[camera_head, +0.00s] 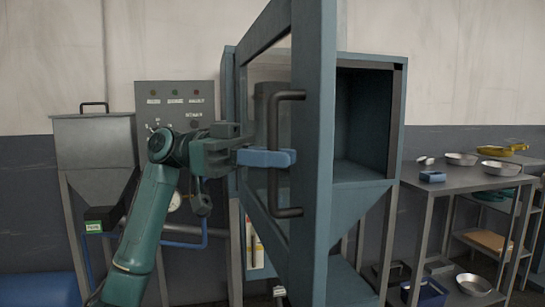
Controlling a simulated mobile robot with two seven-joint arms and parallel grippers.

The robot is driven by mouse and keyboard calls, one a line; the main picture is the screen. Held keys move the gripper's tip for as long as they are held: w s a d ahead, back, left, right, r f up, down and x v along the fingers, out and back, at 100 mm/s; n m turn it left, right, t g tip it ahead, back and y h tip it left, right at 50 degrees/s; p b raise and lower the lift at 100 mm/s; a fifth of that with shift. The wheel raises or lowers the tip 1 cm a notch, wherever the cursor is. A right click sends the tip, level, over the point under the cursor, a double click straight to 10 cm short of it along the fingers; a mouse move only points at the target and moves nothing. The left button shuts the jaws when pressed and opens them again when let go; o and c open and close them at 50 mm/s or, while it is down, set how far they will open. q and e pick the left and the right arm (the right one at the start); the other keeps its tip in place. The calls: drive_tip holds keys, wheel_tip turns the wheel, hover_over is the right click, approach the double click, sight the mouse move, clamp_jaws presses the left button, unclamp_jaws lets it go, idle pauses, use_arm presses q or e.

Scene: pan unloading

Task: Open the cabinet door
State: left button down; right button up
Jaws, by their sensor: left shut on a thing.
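The blue-grey cabinet (398,150) stands in the middle, its dark interior showing on the right side. Its door (314,110), a thick frame with a glass pane, stands swung open toward me. A dark bar handle (274,190) is fixed upright on the door's face. My left gripper (281,158) reaches in from the left and its blue fingers are shut on the handle at about mid-height. The handle hides part of the fingers. My right gripper is out of view.
A metal table (455,183) on the right holds several pans and bowls (461,159) and a blue object (432,177). A control panel (174,95) and a metal hopper (94,155) stand to the left. A blue bin (426,293) is low on the right.

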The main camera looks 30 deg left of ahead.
use_arm(q)
drive_tip(key=c, duration=1.5)
unclamp_jaws()
drive_tip(key=s+a, duration=0.2)
drive_tip(key=a, duration=1.1)
